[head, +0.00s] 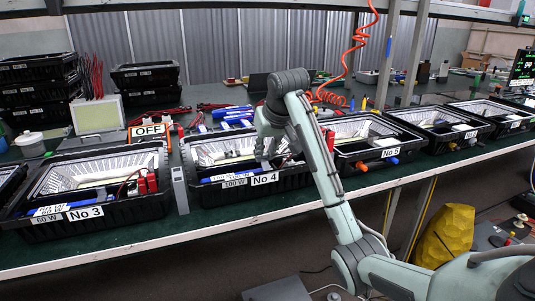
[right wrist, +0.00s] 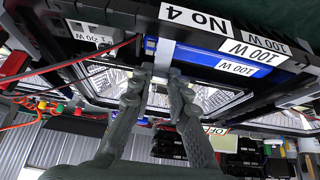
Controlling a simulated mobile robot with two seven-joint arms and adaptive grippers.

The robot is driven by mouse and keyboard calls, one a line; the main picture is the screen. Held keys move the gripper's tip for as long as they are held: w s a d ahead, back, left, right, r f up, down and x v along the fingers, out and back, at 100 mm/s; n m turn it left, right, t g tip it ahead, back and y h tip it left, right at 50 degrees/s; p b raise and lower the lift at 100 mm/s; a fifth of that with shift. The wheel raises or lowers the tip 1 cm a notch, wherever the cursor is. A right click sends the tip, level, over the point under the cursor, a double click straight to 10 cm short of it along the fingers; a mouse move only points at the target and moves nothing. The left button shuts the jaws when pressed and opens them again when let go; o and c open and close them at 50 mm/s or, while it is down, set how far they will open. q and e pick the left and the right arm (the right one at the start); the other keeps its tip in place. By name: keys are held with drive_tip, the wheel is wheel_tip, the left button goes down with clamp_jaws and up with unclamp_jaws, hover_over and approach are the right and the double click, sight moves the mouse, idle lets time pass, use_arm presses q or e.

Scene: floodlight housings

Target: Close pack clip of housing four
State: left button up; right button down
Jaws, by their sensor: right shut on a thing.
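Housing four (head: 292,181) is a black crate-like housing with a "No 4" label, on the green bench in the middle of the head view. A blue pack (right wrist: 197,55) marked 100 W lies along its front wall. A pale grey strap, the pack clip (right wrist: 165,46), crosses the pack in the right wrist view, which is upside down. My right gripper (head: 266,161) reaches down over the front of housing four. In the right wrist view the fingertips (right wrist: 159,74) are shut on the clip's end; the exact contact is small. Whether the clip is latched cannot be told. My left gripper is out of view.
Housing three (head: 95,215) stands left, with a grey post (head: 180,190) between. Housing five (head: 360,155) stands close on the right. An "OFF" sign (head: 149,131) is behind. An orange coiled hose (head: 357,50) hangs behind my arm. Red and black leads show near the clip.

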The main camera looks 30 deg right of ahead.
drive_tip(key=g, duration=0.1)
drive_tip(key=w+d+g, duration=0.1)
drive_tip(key=g, duration=0.1)
drive_tip(key=shift+w+f+y, duration=0.15)
drive_tip(key=shift+f+y, duration=0.05)
drive_tip(key=shift+y, duration=0.1)
drive_tip(key=shift+w+a+f+g+y, duration=0.1)
drive_tip(key=shift+w+f+g+y, duration=0.3)
drive_tip(key=shift+g, duration=0.6)
drive_tip(key=shift+w+f+g, duration=0.25)
drive_tip(key=shift+f+g, duration=0.15)
drive_tip(key=shift+g, duration=0.4)
drive_tip(key=shift+w+f+g, duration=0.1)
drive_tip(key=shift+f+g, duration=0.15)
drive_tip(key=shift+g, duration=0.15)
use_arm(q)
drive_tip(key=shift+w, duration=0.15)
use_arm(e)
drive_tip(key=c, duration=1.4)
unclamp_jaws()
drive_tip(key=shift+f, duration=0.1)
drive_tip(key=shift+c, duration=0.2)
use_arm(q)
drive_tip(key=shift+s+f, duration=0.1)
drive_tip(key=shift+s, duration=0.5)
